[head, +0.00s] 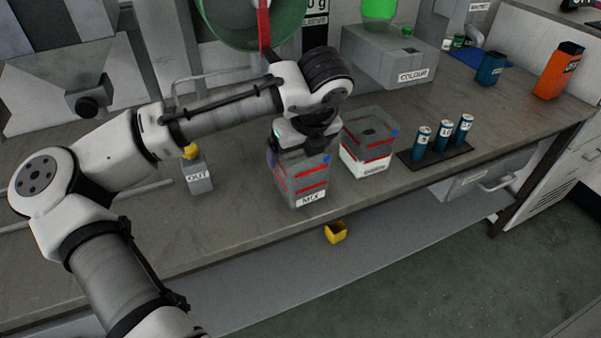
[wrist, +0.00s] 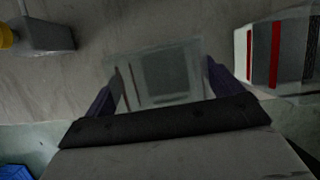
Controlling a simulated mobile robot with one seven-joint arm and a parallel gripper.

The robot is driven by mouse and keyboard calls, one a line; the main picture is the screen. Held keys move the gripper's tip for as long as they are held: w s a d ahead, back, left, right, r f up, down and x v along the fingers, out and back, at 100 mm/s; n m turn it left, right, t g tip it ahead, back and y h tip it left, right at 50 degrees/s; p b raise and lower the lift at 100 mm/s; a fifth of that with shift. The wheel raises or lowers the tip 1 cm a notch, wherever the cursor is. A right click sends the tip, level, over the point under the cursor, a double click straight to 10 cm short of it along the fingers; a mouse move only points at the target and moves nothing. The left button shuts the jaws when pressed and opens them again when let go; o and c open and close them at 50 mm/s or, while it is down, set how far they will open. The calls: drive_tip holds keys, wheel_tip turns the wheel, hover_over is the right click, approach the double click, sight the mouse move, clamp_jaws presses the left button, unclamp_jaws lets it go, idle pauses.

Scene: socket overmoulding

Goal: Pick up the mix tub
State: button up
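The mix tub (head: 313,184) is a clear grey box with red bands, a blue dot and a MIX label. It appears to stand upright near the bench's front edge. My gripper (head: 303,150) is over its top, pointing down. In the wrist view, the purple fingers of my gripper (wrist: 165,82) are spread on either side of the mix tub (wrist: 166,73). Whether both fingers press on its walls cannot be told. Most of the far finger is hidden in the head view.
A similar tub (head: 368,154), whiter at its base, stands close on the right. Several blue cylinders (head: 443,139) stand on a dark mat beyond it. The OUT block (head: 199,178) is on the left. A yellow container (head: 335,233) sits below the bench edge. Bare bench lies between the OUT block and the mix tub.

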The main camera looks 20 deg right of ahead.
drive_tip(key=c, duration=0.9)
